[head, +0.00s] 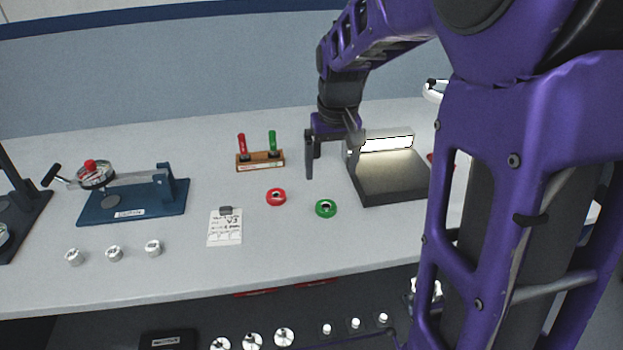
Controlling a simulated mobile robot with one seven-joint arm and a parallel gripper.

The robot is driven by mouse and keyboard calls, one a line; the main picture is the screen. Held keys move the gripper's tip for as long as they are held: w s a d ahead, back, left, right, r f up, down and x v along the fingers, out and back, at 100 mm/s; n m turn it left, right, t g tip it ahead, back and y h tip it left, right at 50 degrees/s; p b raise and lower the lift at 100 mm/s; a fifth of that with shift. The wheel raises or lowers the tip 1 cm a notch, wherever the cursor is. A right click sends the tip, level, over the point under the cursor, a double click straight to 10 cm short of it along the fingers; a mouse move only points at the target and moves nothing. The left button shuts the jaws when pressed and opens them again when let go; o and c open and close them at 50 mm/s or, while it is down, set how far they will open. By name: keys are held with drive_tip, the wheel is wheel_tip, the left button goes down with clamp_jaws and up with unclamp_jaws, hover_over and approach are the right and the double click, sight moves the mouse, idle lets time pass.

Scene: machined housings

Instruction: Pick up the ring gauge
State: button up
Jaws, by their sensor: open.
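Two small rings lie flat on the light grey bench top: a red ring gauge (276,197) and, to its right and slightly nearer, a green ring gauge (326,208). Each has a dark centre. The picture does not tell which one the task names. My gripper (331,171) is open with its fingers pointing down, farther back than the rings and above the bench. One finger shows clearly; the other is partly lost against the dark lit stand. Nothing shows between the fingers, and they are apart from both rings.
A lit inspection stand (392,188) is right of the rings. A wooden block (261,166) with red and green handled gauges stands behind. A clipboard-like card (225,228) lies left. A blue fixture (128,203) and several small metal parts (114,253) are farther left.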

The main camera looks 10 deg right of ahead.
sight(327, 202)
drive_tip(key=f, duration=0.4)
drive_tip(key=w+f+b, duration=0.1)
drive_tip(key=f, duration=0.3)
drive_tip(key=w+f+b, duration=0.1)
drive_tip(key=f, duration=0.3)
clamp_jaws()
